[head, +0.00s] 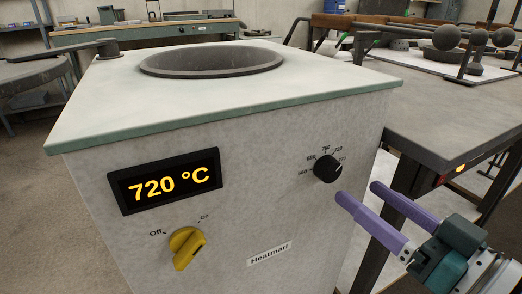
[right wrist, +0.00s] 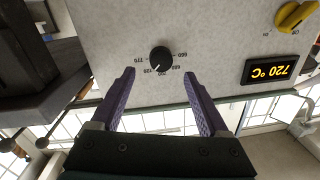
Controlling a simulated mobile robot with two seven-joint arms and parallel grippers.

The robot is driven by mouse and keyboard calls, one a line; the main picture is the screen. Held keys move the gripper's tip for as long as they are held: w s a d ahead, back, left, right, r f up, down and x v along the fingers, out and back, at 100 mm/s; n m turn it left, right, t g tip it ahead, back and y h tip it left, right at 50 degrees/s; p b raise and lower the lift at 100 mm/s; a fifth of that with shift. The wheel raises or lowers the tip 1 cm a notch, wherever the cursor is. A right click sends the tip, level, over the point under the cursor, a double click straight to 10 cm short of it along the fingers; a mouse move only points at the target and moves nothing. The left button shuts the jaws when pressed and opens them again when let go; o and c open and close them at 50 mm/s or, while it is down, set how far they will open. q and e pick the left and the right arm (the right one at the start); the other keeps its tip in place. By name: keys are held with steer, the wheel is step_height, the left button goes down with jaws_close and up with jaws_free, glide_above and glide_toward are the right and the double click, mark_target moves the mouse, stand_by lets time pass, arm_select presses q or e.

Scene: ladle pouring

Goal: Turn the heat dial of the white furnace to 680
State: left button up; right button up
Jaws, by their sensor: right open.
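The white furnace (head: 240,215) fills the middle of the head view. Its display (head: 165,181) reads 720 °C and also shows in the right wrist view (right wrist: 270,71). The round black heat dial (head: 327,169) is on the right of the front panel, with numbers around its top. Its white mark points to the upper right, around the 720 side. My right gripper (head: 358,191) is open, its purple fingers just short of the dial. In the right wrist view the dial (right wrist: 161,58) lies between and beyond the fingertips (right wrist: 159,74), apparently untouched. My left gripper is not in view.
A yellow Off/On switch (head: 187,246) is below the display. The furnace top has a round dark opening (head: 212,60). A grey table (head: 450,115) with dark tools stands close on the right. A workbench (head: 160,37) is behind.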

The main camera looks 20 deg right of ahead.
mark_target(334, 173)
steer(key=w, duration=0.4)
steer(key=w+a, duration=0.1)
steer(key=shift+w+b, duration=0.4)
jaws_close()
